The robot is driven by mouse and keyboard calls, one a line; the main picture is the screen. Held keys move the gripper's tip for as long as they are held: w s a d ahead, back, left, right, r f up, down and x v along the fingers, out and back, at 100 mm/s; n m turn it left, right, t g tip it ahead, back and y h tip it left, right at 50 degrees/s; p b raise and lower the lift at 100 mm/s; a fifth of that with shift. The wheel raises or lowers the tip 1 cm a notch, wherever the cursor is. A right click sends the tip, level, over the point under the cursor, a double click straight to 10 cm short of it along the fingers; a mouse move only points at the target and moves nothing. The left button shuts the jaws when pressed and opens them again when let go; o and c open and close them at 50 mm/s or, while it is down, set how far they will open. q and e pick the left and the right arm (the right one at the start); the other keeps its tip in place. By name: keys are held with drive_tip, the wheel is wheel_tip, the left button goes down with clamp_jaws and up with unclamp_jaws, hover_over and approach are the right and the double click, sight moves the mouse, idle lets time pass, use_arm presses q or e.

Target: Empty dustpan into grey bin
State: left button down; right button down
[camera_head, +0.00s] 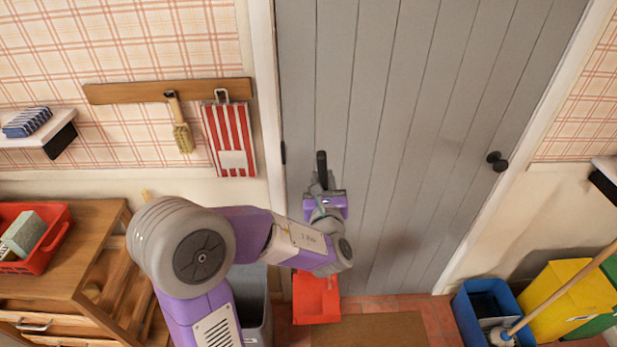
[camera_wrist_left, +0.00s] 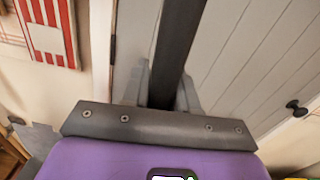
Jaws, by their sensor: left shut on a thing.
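The dustpan has a black handle and a red pan (camera_head: 316,305). My left gripper (camera_head: 322,186) is shut on the black handle, whose end sticks up above the jaws. The handle (camera_wrist_left: 178,40) also shows between the fingers in the left wrist view. The red pan shows below my arm, in front of the door; the part between pan and handle is hidden by my wrist. I cannot make out any contents in the pan. The grey bin (camera_head: 256,305) stands left of the pan, partly hidden behind my left arm. My right gripper is not in view.
A grey plank door (camera_head: 400,130) stands behind the gripper. A wooden cabinet with a red basket (camera_head: 45,245) is at left. A blue bin (camera_head: 470,300), a yellow bin (camera_head: 560,285) and a mop stand at lower right. A brown mat (camera_head: 370,330) lies on the tiled floor.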

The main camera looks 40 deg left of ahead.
use_arm(q)
drive_tip(key=w+d+p, duration=0.2)
drive_tip(key=w+d, duration=0.3)
drive_tip(key=d, duration=0.1)
drive_tip(key=shift+d+f+m, duration=0.15)
drive_tip(key=shift+d+m, duration=0.15)
drive_tip(key=shift+m, duration=0.1)
